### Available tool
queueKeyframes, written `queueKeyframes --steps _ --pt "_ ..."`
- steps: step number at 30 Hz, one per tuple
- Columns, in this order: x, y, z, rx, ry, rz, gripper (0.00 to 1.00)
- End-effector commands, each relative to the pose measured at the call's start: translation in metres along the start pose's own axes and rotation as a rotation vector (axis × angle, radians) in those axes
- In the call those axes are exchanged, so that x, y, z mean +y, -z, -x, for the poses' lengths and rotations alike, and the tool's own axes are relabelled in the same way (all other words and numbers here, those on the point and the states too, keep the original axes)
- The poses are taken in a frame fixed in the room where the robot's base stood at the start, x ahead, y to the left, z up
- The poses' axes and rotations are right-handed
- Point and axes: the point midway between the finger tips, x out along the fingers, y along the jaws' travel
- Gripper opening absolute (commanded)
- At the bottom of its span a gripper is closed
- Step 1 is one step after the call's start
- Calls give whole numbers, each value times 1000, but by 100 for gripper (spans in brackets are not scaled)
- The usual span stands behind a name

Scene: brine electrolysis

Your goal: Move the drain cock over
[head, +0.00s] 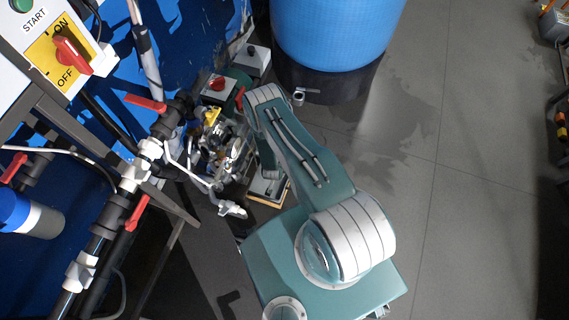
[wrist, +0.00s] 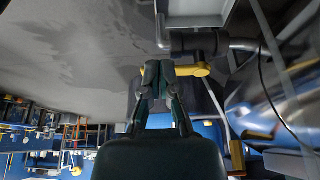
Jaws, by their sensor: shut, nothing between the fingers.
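In the wrist view, a yellow lever (wrist: 201,69), which looks like the drain cock handle, sits under a dark pipe fitting (wrist: 195,42). Its round hub is at the right and its arm runs left toward my fingertips. My gripper (wrist: 158,70) is shut and empty, with its tips at the lever's left end. Whether they touch it I cannot tell. In the head view a small yellow part (head: 211,116) shows among the crowded fittings beyond my arm; my fingers are hard to make out there.
Black pipework with several red-handled valves (head: 146,103) runs along the left. A control panel with a red ON/OFF switch (head: 71,54) is at upper left. A blue tank (head: 335,30) stands at the top.

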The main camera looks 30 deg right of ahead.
Motion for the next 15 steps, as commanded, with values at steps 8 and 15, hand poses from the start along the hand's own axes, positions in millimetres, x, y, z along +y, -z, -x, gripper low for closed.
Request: queueKeyframes --steps 8,15 --pt "0 0 -41 -1 0 -1 0" --pt "0 29 -55 2 1 -3 0"
